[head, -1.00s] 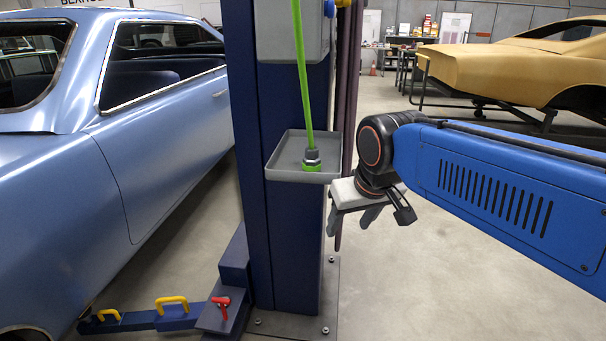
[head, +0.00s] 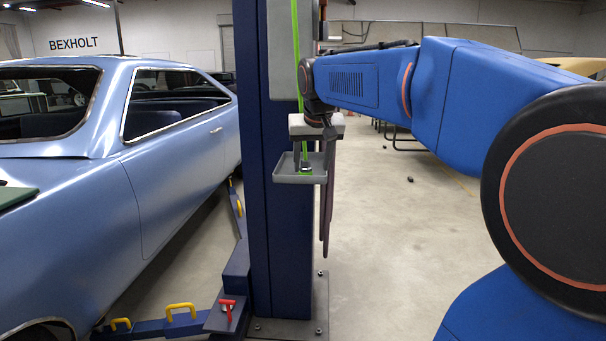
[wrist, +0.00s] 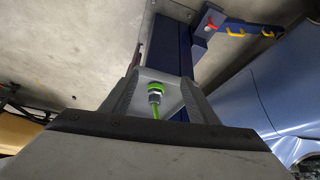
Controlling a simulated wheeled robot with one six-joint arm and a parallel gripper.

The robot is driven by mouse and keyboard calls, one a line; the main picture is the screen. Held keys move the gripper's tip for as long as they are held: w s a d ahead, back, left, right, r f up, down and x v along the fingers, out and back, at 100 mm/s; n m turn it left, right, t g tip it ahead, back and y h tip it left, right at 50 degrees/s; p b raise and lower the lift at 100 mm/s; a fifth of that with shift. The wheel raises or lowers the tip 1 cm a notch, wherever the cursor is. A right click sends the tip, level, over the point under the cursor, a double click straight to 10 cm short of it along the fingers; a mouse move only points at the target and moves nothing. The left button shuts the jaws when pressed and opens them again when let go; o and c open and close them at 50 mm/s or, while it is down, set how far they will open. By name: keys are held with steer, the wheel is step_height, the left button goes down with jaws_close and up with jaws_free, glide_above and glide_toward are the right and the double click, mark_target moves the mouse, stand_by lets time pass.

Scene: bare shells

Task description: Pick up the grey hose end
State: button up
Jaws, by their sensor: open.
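The hose end, a grey fitting with a green collar (head: 305,169) on a bright green hose, stands in a small grey tray (head: 300,180) fixed to a dark blue post. My gripper (head: 312,160) is open, pointing down over the tray, and partly covers the hose end and hose in the head view. In the wrist view the hose end (wrist: 155,93) shows between my two grey fingers (wrist: 160,82), with the green hose running toward the camera. I cannot tell whether either finger touches it.
The dark blue post (head: 285,240) stands close behind the tray, with a grey box (head: 282,50) above. A blue car shell (head: 180,150) is at left. Lift arms with yellow handles (head: 180,311) lie low. Open floor (head: 400,240) is at right.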

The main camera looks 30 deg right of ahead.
mark_target(306, 160)
steer(key=w+d, duration=0.1)
steer(key=w, duration=0.2)
steer(key=w+d, duration=0.1)
steer(key=w, duration=0.2)
steer(key=w+d, duration=0.2)
steer(key=w, duration=0.1)
steer(key=shift+w, duration=0.25)
steer(key=x, duration=0.5)
steer(key=shift+w+d, duration=0.1)
steer(key=shift+w, duration=0.15)
steer(key=c, duration=1.2)
